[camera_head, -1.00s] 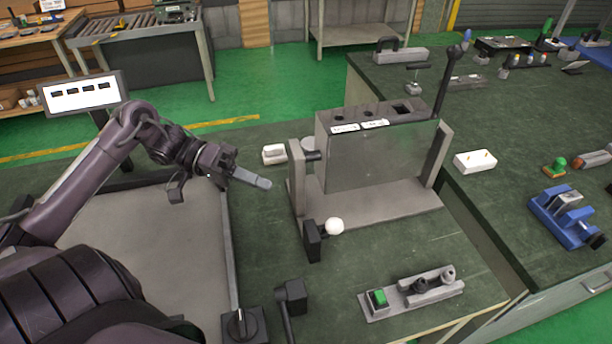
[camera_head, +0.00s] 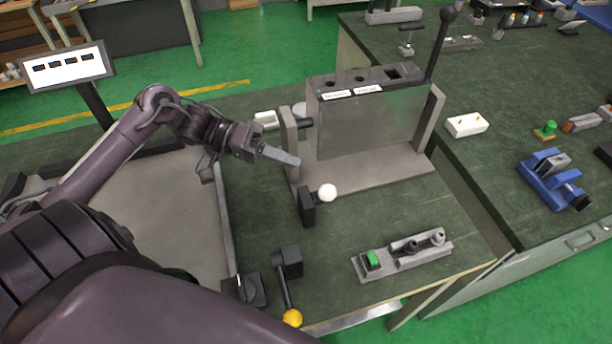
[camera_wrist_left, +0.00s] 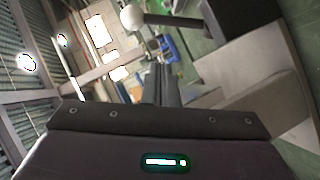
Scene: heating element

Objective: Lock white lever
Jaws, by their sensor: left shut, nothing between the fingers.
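The white lever is a white ball knob (camera_head: 327,192) on a short dark arm, mounted on an upright black block (camera_head: 307,206) at the fixture's front left. In the left wrist view the white knob (camera_wrist_left: 132,18) and its dark rod show near the top. My left gripper (camera_head: 292,159) is shut and empty. Its fingers point right, in front of the fixture's left grey post, above and left of the knob in the picture. In the left wrist view the fingers (camera_wrist_left: 158,82) are together, apart from the knob. My right gripper is out of view.
The grey box fixture (camera_head: 370,120) has a tall black lever (camera_head: 439,45) at its right. A yellow-knobbed lever (camera_head: 291,317) and a green-button panel (camera_head: 402,256) stand nearer the front. A white box (camera_head: 467,125) lies right. The bench between knob and panel is clear.

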